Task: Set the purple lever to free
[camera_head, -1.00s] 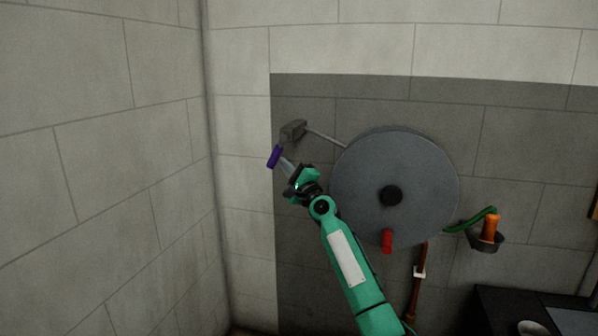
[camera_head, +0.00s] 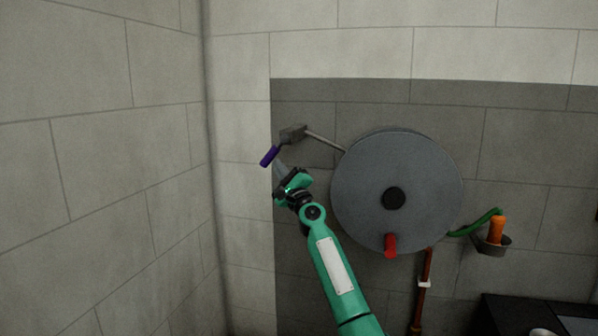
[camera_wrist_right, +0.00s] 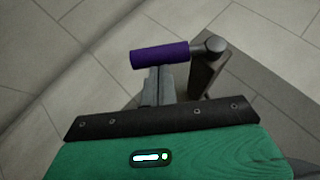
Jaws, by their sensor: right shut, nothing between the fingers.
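The purple lever (camera_head: 269,156) sticks out down and left from a grey block (camera_head: 293,133) on the wall, left of the large grey disc. My right gripper (camera_head: 279,169) is just below and right of the purple grip, its fingers shut and empty. In the right wrist view the purple grip (camera_wrist_right: 160,54) lies across the tips of my shut fingers (camera_wrist_right: 160,76); they look touching or very close, but I cannot be sure of contact. The lever's metal arm joins the grip at its right end there. No markings for free show. My left gripper is not in view.
A large grey disc (camera_head: 420,170) with a black hub and a red handle (camera_head: 391,245) stands right of my arm. A thin rod (camera_head: 324,142) runs from the block toward it. An orange-handled object (camera_head: 496,231) sits in a holder at right. The left wall is bare.

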